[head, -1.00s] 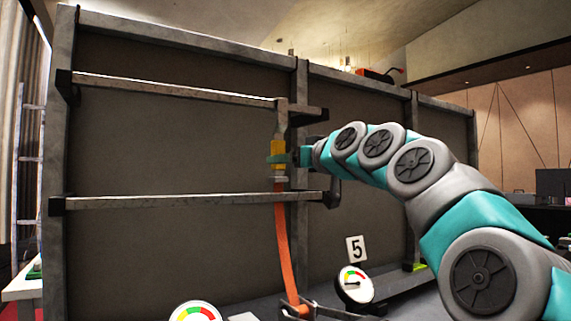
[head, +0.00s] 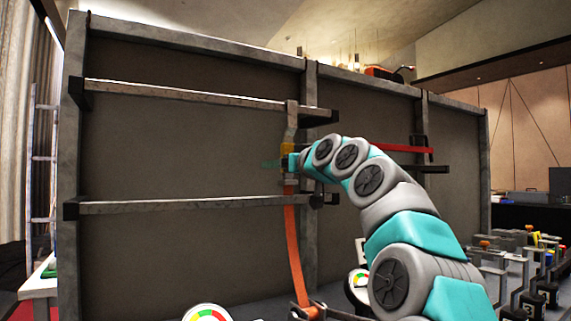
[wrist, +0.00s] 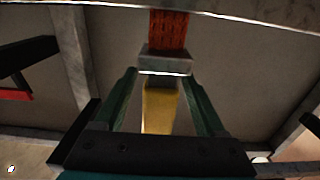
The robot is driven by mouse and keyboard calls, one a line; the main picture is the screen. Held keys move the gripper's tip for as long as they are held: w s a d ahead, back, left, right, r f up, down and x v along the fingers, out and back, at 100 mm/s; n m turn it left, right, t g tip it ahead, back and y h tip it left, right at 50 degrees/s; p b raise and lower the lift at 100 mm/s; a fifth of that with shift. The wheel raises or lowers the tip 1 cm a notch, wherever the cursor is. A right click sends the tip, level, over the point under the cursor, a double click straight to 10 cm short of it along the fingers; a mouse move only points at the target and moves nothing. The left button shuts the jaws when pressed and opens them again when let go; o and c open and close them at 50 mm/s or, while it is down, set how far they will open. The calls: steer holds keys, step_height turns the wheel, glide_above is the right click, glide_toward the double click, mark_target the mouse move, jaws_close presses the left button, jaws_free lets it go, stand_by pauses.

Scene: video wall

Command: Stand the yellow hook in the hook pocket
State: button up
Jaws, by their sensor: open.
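The yellow hook (head: 287,148) has a yellow body with a grey upper end at the upper rail. An orange strap (head: 292,245) hangs below it. My gripper (head: 276,162) is at the yellow body. In the wrist view, the green fingers of my gripper (wrist: 160,76) stand apart on both sides of the yellow hook (wrist: 159,108), with gaps visible. A grey metal piece (wrist: 165,62) and the red-orange strap (wrist: 168,30) show beyond the fingertips. I cannot make out the hook pocket in these views.
The upper rail (head: 190,95) and lower rail (head: 180,206) cross the grey wall frame. A red strap (head: 403,149) lies along a rail behind my arm. Dial gauges (head: 207,313) stand below. A crowded rack (head: 505,262) of posts and small coloured parts fills the lower right.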

mark_target(282, 151)
steer(key=shift+c, duration=0.2)
jaws_close()
steer(key=c, duration=0.5)
jaws_free()
steer(key=shift+c, duration=0.2)
jaws_close()
steer(key=shift+r, duration=0.1)
steer(key=shift+r, duration=0.15)
steer(key=shift+r+p, duration=1.3)
steer(key=shift+r, duration=0.15)
steer(key=shift+s, duration=0.15)
